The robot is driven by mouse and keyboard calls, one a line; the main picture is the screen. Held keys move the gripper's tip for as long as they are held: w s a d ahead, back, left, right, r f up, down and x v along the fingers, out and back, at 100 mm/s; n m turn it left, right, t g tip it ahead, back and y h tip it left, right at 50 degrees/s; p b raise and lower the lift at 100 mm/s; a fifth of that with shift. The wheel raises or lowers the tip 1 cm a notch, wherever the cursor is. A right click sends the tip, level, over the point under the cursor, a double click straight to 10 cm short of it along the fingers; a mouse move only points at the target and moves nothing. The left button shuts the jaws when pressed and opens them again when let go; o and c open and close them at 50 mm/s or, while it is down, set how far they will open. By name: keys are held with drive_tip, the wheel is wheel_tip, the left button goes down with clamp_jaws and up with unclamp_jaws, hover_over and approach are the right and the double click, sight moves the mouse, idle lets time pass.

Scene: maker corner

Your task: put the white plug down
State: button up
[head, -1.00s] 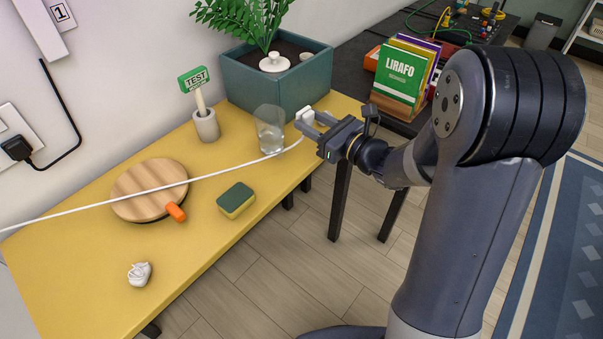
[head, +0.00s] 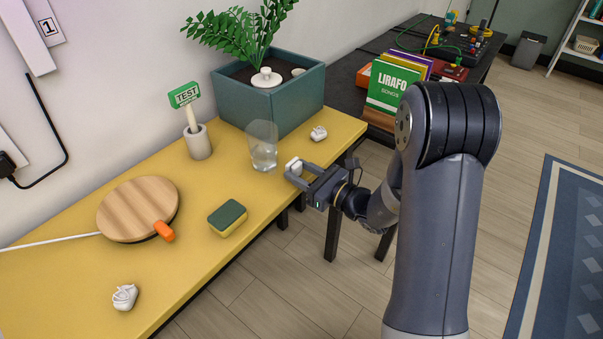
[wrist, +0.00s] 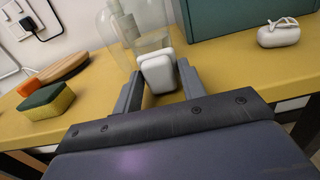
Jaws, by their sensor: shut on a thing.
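The white plug (head: 295,165) is between the fingers of my gripper (head: 296,169), near the front edge of the yellow table (head: 205,263). The plug also shows in the wrist view (wrist: 158,76), between the two grey fingers. My gripper is shut on it. I cannot tell whether the plug touches the tabletop. A clear glass (head: 263,146) stands just behind the plug. A white cable (head: 45,242) comes in from the left and reaches the round wooden board; no cable shows between there and the plug.
A small white object (head: 318,133) lies right of the glass, another (head: 125,297) at front left. The wooden board (head: 138,208) with an orange part (head: 164,231), a sponge (head: 227,217), a TEST sign (head: 185,95) and a planter (head: 270,95) are on the table. Bare tabletop surrounds the sponge.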

drive_tip(key=shift+f, duration=0.15)
drive_tip(key=o, duration=1.3)
drive_tip(key=shift+r, duration=0.2)
